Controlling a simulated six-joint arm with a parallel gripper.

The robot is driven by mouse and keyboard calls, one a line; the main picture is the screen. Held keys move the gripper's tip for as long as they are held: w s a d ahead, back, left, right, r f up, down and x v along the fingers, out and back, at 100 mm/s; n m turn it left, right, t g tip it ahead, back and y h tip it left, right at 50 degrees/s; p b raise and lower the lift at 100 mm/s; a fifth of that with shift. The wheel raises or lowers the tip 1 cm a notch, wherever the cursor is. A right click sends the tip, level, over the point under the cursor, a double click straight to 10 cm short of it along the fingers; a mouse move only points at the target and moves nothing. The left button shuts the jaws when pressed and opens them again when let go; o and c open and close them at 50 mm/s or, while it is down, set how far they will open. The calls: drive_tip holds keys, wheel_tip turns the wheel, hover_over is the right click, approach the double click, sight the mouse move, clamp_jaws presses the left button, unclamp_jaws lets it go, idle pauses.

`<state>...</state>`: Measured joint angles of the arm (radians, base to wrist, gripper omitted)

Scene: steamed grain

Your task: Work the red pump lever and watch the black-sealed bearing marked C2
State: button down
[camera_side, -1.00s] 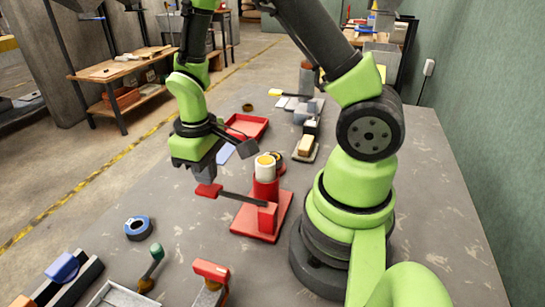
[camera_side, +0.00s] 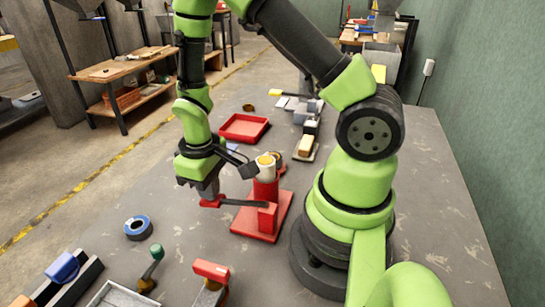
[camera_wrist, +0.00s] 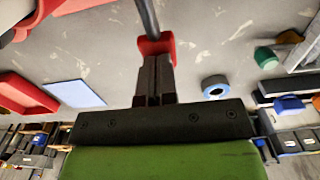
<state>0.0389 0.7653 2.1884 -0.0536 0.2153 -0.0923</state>
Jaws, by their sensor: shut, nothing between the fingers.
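The red pump (camera_side: 265,222) stands on its red base plate on the bench, with a pale cylinder with a yellowish top (camera_side: 265,163) on its upright. Its dark lever (camera_side: 243,203) points left and ends in a red grip (camera_side: 212,202); the grip also shows in the wrist view (camera_wrist: 156,46). My gripper (camera_side: 209,193) is shut and empty, its tips at the grip from above, apparently touching it. In the wrist view, the closed fingers (camera_wrist: 153,75) meet the grip. A dark ring (camera_side: 278,158) behind the pump is partly hidden; I cannot read a C2 mark.
A blue-sealed ring (camera_side: 138,228) lies left of the pump. A red tray (camera_side: 243,128) lies behind my gripper. A green-knobbed lever (camera_side: 151,265) and a red-handled part (camera_side: 211,272) stand in front. Bare bench lies between the blue ring and pump.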

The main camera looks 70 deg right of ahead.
drive_tip(key=shift+r, duration=3.6)
drive_tip(key=s+a+r+m+t+y, duration=0.1)
drive_tip(key=s+a+r+m+t, duration=0.1)
drive_tip(key=s+r, duration=0.3)
drive_tip(key=s+a+r+m+t+y, duration=0.1)
drive_tip(key=s+r+t, duration=0.4)
drive_tip(key=r, duration=0.8)
drive_tip(key=shift+s+a+m, duration=0.4)
drive_tip(key=shift+s+m, duration=0.1)
drive_tip(key=shift+s, duration=0.25)
drive_tip(key=shift+w, duration=0.1)
